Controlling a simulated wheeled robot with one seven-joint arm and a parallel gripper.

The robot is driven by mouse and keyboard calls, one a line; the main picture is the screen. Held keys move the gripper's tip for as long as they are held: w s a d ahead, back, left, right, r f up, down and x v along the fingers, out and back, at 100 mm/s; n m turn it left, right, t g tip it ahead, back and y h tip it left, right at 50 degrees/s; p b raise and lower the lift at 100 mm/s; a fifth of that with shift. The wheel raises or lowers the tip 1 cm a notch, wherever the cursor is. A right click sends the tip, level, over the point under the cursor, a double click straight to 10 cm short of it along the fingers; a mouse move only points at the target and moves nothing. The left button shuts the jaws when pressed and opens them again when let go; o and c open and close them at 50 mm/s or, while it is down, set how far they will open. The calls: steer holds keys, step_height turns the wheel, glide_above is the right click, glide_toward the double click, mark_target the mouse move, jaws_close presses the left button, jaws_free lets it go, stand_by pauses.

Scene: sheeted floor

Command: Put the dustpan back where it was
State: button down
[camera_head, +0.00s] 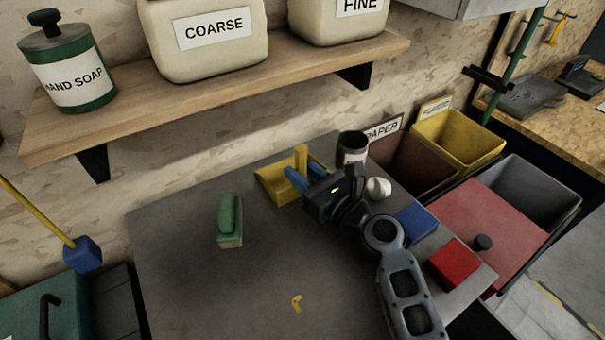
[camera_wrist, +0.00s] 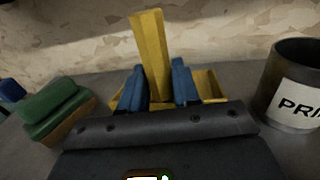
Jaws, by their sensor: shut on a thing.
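The yellow dustpan (camera_head: 272,186) is at the back of the grey table, near the wall, with its handle pointing up. In the wrist view its yellow handle (camera_wrist: 150,52) stands between the blue fingertips. My gripper (camera_head: 298,176) is shut on the dustpan; it also shows in the wrist view (camera_wrist: 160,86). The gripper hides part of the pan, and I cannot tell whether the pan touches the table.
A green brush (camera_head: 230,220) lies left of the dustpan. A dark labelled tin (camera_head: 352,148) and a white lump (camera_head: 378,187) stand close at right. Blue (camera_head: 415,223) and red (camera_head: 455,262) blocks lie farther right. A wooden shelf (camera_head: 300,68) hangs above. The table's front left is mostly clear.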

steer(key=shift+f, duration=0.15)
steer(key=c, duration=0.8)
jaws_free()
steer(key=shift+r, duration=0.25)
steer(key=b+v, duration=0.1)
steer(key=v, duration=1.1)
